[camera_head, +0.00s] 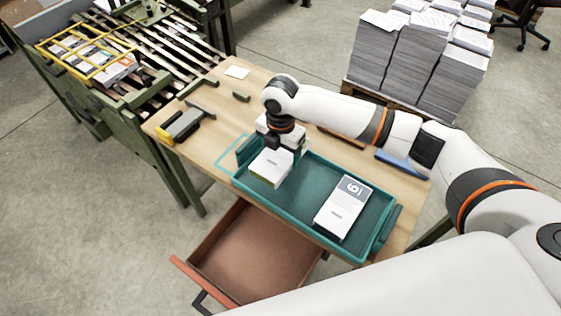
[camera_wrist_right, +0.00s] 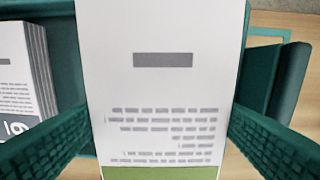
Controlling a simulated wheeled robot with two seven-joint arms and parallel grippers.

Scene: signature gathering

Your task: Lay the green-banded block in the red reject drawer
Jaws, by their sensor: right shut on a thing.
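The green-banded block (camera_head: 270,167) is a white printed block, at the left end of the teal tray (camera_head: 310,181). My right gripper (camera_head: 279,150) is shut on it from above. In the right wrist view the block (camera_wrist_right: 160,70) fills the middle between my textured fingers (camera_wrist_right: 160,135), with a green band at its lower edge. Whether it touches the tray floor I cannot tell. The red drawer (camera_head: 250,255) stands open and empty below the table's front edge. My left gripper is not in view.
Another white block with a grey numbered patch (camera_head: 343,205) lies in the tray's right part; it also shows in the right wrist view (camera_wrist_right: 22,75). A grey and yellow tool (camera_head: 184,125) lies on the table's left. A blue object (camera_head: 402,163) lies behind the tray.

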